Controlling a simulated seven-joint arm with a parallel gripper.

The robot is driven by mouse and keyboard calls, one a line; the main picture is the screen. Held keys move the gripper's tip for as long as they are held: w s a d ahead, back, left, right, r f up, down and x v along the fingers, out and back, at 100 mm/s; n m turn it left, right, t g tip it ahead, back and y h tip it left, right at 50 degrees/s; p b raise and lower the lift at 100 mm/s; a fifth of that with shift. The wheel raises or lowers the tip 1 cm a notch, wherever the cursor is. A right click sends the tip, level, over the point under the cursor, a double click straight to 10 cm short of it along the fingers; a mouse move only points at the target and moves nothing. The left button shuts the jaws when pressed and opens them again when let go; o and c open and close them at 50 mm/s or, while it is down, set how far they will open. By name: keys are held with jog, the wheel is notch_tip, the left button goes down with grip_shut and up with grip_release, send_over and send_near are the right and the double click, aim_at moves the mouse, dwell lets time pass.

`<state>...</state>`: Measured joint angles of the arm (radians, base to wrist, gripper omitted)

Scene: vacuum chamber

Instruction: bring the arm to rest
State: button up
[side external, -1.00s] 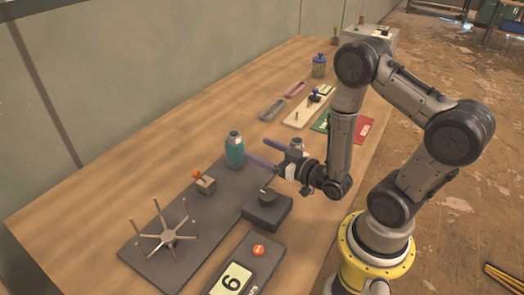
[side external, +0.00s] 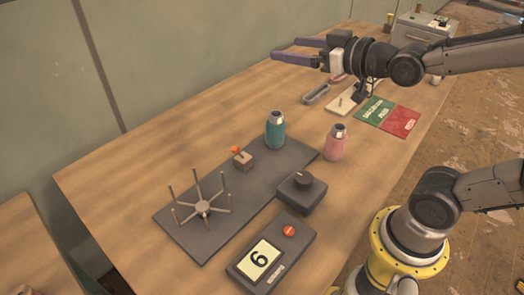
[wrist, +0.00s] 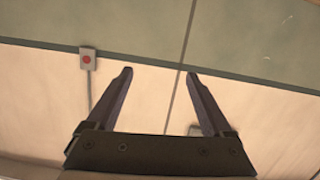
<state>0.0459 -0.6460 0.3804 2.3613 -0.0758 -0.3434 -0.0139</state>
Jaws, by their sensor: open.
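My gripper (side external: 275,49) is raised high over the far part of the table, its two purple fingers apart and pointing left. Nothing is between them. In the wrist view my gripper (wrist: 158,72) also shows open and empty, with pale wall panels and a green-grey band beyond it. The arm reaches in from the right edge of the side view, and its middle links are partly out of frame.
A teal bottle (side external: 275,130) stands on a dark base plate (side external: 185,238) with a spoked rack (side external: 202,208) and an orange-knobbed lever (side external: 242,158). A pink bottle (side external: 336,143), knob box (side external: 301,192), display unit (side external: 268,254), green card (side external: 374,111) and red card (side external: 401,121) are nearby.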

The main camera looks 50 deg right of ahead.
jog(key=s+f+g, duration=0.5)
jog(key=s, duration=0.4)
jog(key=s+a+f+g, duration=0.1)
jog(key=s+f+g, duration=0.4)
jog(key=s, duration=0.4)
jog(key=shift+s+m, duration=0.3)
jog(key=shift+s, duration=0.05)
jog(key=shift+c, duration=0.2)
